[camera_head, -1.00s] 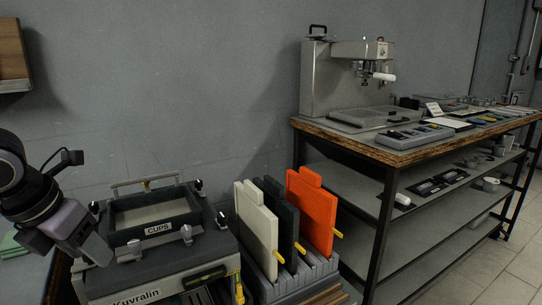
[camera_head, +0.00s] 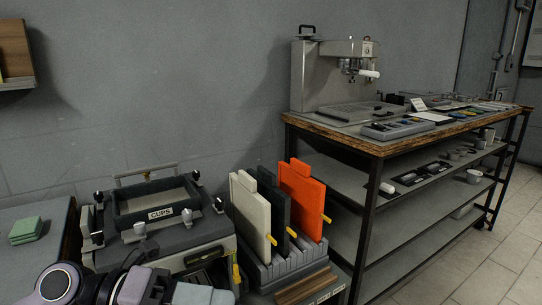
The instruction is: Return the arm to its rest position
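One of my arms shows at the bottom left, in front of the cups machine (camera_head: 165,240), low in the picture. Its gripper (camera_head: 200,292) is cut off by the bottom edge, and its fingertips are not clearly visible. I see nothing held in it. My other arm and gripper are not in view.
An open tray labelled CUPS (camera_head: 150,190) sits on the machine. White, dark and orange boards (camera_head: 301,198) stand in a rack beside it. Green pads (camera_head: 26,230) lie on the left table. Floor is clear at right.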

